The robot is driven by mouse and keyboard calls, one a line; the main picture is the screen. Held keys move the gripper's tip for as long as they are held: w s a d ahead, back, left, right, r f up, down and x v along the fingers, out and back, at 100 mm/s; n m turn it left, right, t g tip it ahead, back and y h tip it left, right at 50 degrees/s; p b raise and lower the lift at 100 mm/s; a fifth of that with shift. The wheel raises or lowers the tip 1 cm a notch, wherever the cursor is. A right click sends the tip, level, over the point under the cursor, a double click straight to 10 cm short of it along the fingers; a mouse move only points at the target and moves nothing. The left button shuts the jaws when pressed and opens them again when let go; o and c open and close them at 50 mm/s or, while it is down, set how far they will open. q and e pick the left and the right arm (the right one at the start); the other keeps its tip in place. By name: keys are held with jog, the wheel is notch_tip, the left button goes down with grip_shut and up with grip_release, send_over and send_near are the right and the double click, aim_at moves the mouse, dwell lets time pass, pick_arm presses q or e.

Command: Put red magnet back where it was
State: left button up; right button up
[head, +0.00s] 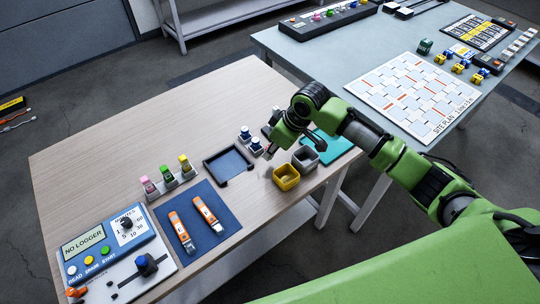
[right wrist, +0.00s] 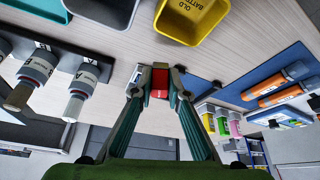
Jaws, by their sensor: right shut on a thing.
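My right gripper (head: 268,154) hangs over the wooden table, between the black-rimmed tray and the yellow bin. In the right wrist view, its fingers (right wrist: 160,82) are shut on the red magnet (right wrist: 160,79), a small red block between the tips. In the head view I cannot make out the magnet at the fingertips. The right wrist view also shows a small white and blue item beside the left finger. Whether the magnet touches the table is unclear. My left gripper is not in view.
A yellow bin (head: 286,178) and a grey bin (head: 305,159) stand beside the gripper. A dark tray (head: 207,168) lies left of it, near two blue-topped items (head: 256,147). A blue mat (head: 230,222) bears two orange-white devices. The table's far left is clear.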

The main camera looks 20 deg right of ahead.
aim_at(270, 163)
jog(key=shift+w+f, duration=0.45)
jog(key=shift+f, duration=0.1)
jog(key=shift+w+f+p, duration=0.1)
jog(key=shift+f+p, duration=0.2)
jog(key=shift+f, duration=1.3)
jog(key=shift+f, duration=0.1)
jog(key=o, duration=0.9)
jog(key=v, duration=1.2)
